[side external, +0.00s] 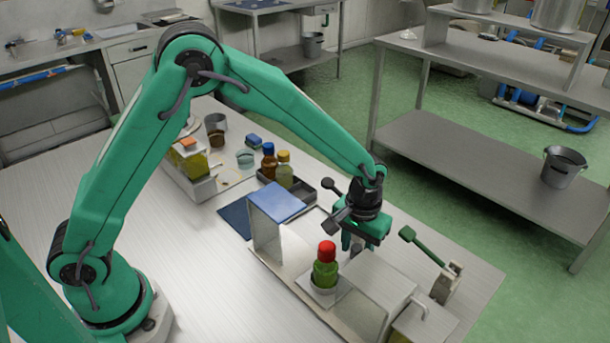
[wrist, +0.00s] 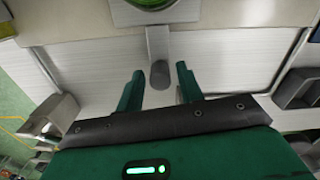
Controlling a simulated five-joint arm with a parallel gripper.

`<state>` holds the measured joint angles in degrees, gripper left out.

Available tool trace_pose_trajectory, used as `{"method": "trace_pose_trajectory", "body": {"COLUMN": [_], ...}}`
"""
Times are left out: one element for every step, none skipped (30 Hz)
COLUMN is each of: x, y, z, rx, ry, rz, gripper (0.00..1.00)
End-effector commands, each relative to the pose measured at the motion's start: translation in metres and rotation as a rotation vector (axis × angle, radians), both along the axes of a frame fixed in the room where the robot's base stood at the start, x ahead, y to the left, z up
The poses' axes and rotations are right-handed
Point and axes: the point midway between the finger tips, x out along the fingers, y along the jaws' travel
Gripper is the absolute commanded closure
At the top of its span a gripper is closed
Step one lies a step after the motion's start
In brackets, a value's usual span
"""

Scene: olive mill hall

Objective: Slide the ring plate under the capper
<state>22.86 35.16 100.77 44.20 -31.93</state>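The ring plate (wrist: 186,48) is a pale metal slide. A narrow strip joins its ring (wrist: 157,16) to a grey upright peg (wrist: 160,75). A green bottle with a red cap (side external: 326,264) stands upright in the ring. My gripper (wrist: 159,88) is low over the bench with its fingers apart. The peg is between the fingers, with a gap on each side in the wrist view. In the side external view my gripper (side external: 357,246) is just behind the bottle. I cannot tell for sure which part is the capper; a pale metal housing (side external: 372,290) stands right beside the bottle.
A green-handled lever (side external: 428,247) on a metal bracket stands right of my gripper. A dark tray (side external: 298,193) with several bottles is at the back left.

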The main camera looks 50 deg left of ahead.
Motion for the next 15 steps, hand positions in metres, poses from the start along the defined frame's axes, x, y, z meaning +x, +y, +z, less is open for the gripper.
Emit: {"method": "trace_pose_trajectory", "body": {"x": [0.000, 0.000, 0.000, 0.000, 0.000, 0.000, 0.000, 0.000, 0.000, 0.000, 0.000, 0.000, 0.000, 0.000, 0.000], "y": [0.000, 0.000, 0.000, 0.000, 0.000, 0.000, 0.000, 0.000, 0.000, 0.000, 0.001, 0.003, 0.006, 0.009, 0.014], "z": [0.000, 0.000, 0.000, 0.000, 0.000, 0.000, 0.000, 0.000, 0.000, 0.000, 0.000, 0.000, 0.000, 0.000, 0.000], "rx": [0.000, 0.000, 0.000, 0.000, 0.000, 0.000, 0.000, 0.000, 0.000, 0.000, 0.000, 0.000, 0.000, 0.000, 0.000], "ry": [0.000, 0.000, 0.000, 0.000, 0.000, 0.000, 0.000, 0.000, 0.000, 0.000, 0.000, 0.000, 0.000, 0.000, 0.001], "rz": [0.000, 0.000, 0.000, 0.000, 0.000, 0.000, 0.000, 0.000, 0.000, 0.000, 0.001, 0.001, 0.002, 0.003, 0.003], "gripper": [0.74, 0.79, 0.87, 0.93, 0.99, 1.00, 1.00, 1.00, 1.00, 1.00, 1.00, 1.00, 1.00, 1.00, 1.00]}}
